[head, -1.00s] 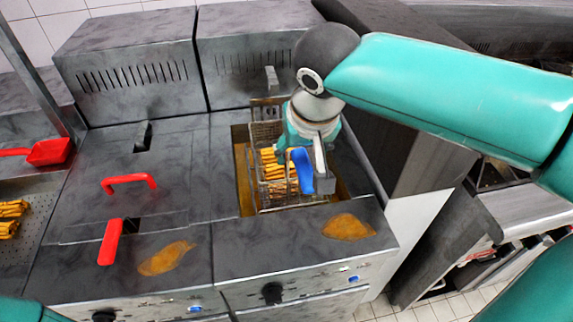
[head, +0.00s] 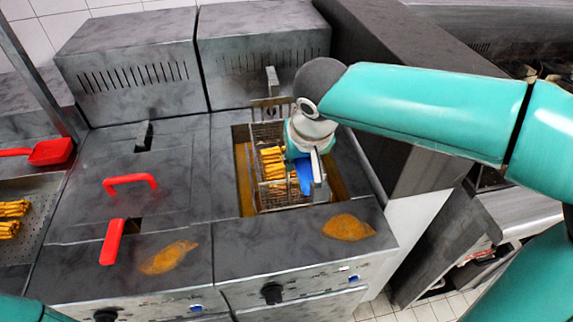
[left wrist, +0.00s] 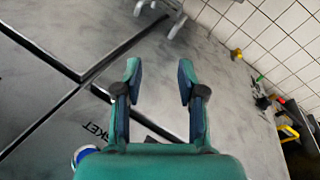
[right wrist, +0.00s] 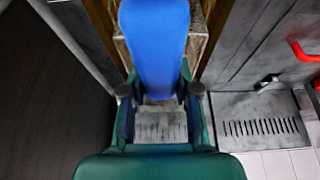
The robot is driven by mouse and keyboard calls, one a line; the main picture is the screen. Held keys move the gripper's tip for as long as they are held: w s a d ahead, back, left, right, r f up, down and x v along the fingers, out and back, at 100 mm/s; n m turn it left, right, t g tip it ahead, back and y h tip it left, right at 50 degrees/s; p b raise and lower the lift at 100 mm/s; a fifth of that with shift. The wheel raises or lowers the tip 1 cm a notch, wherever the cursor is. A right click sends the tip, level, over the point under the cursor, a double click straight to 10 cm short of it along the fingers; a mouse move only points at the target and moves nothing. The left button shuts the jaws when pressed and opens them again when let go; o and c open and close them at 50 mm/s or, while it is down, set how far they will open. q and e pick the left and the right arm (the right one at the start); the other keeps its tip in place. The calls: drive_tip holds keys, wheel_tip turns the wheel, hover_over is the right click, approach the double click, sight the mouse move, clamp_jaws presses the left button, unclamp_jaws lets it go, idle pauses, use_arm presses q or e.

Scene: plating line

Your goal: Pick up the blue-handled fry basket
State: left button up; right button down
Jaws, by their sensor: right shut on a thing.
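The fry basket (head: 264,132) is a wire basket with fries in it, sitting in the open right fryer well. Its blue handle (head: 304,177) points toward the front of the fryer. My right gripper (head: 318,165) is over the handle, coming from above. In the right wrist view the blue handle (right wrist: 155,45) lies between the fingers of my right gripper (right wrist: 158,95), which is shut on it. My left gripper (left wrist: 157,75) is open and empty above a grey surface in the left wrist view. My right arm hides part of the basket.
The left fryer well is covered, with a red handle (head: 130,181) on top and another red handle (head: 111,242) in front. A red scoop (head: 50,152) and a tray (head: 42,222) with fries are at the left. Brown oil stains (head: 348,227) mark the front ledge.

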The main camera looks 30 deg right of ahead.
drive_tip(key=shift+w+r, duration=0.1)
drive_tip(key=shift+r, duration=0.15)
idle(0.3)
